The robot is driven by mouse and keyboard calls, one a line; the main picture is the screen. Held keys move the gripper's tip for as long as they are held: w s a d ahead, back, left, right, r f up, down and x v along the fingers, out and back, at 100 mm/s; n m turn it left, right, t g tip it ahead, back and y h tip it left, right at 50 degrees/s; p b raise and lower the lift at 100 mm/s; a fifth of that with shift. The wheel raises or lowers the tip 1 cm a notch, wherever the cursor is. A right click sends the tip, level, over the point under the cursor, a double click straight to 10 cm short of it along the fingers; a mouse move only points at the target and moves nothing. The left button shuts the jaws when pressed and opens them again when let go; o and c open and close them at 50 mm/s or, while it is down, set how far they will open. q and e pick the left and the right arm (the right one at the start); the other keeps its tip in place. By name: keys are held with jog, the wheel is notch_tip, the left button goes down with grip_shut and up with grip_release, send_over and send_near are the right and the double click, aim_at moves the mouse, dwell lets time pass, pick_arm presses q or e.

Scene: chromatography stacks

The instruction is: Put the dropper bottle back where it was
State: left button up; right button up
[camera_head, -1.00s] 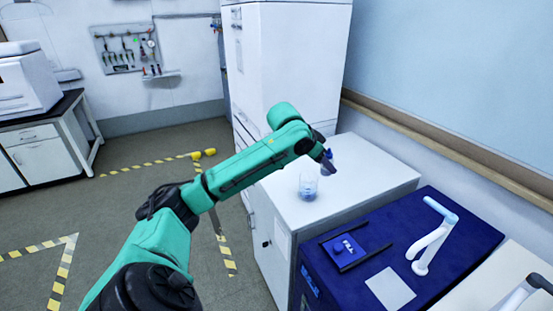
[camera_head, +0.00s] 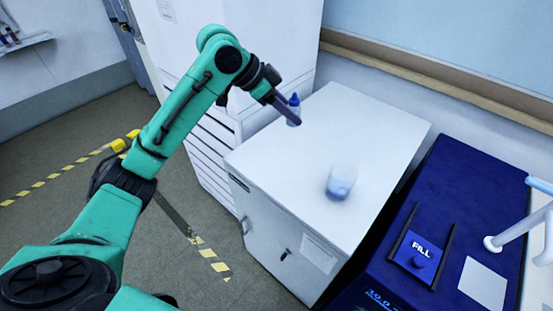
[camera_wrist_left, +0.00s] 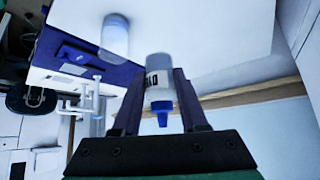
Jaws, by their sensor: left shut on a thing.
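The dropper bottle (camera_head: 294,108) has a clear body, dark lettering and a blue pointed cap. My left gripper (camera_head: 290,114) is shut on it, over the far left part of the white cabinet top (camera_head: 345,115). In the left wrist view the bottle (camera_wrist_left: 158,85) sits between the two fingers of the gripper (camera_wrist_left: 160,100), its cap towards the wrist. I cannot tell whether its base touches the top. A clear beaker with blue liquid (camera_head: 341,182) stands on the cabinet top, apart from the bottle; it also shows in the left wrist view (camera_wrist_left: 115,36). My right gripper is not in view.
A dark blue machine with a FILL pad (camera_head: 418,250) and a pale spout arm (camera_head: 515,235) stands to the right. A tall white unit (camera_head: 270,40) rises behind the cabinet. The cabinet top around the beaker is clear.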

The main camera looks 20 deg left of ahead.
pick_arm(q)
jog(key=f, duration=0.5)
jog(key=f+p, duration=0.1)
jog(key=f, duration=1)
jog(key=shift+s+d+f+p, duration=0.15)
jog(key=shift+d+f+p, duration=0.1)
jog(key=shift+f+p, duration=0.1)
jog(key=shift+a+f, duration=0.1)
jog(key=shift+f, duration=0.35)
jog(key=o, duration=0.6)
jog(key=shift+c, duration=0.2)
jog(key=shift+o, duration=0.3)
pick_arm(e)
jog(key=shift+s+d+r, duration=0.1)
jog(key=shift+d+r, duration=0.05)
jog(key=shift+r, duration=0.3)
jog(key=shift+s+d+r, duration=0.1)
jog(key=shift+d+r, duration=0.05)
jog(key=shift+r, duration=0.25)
pick_arm(q)
jog(key=shift+r, duration=0.1)
jog(key=b+v, duration=0.1)
jog(key=v, duration=1.1)
jog(key=shift+b, duration=0.3)
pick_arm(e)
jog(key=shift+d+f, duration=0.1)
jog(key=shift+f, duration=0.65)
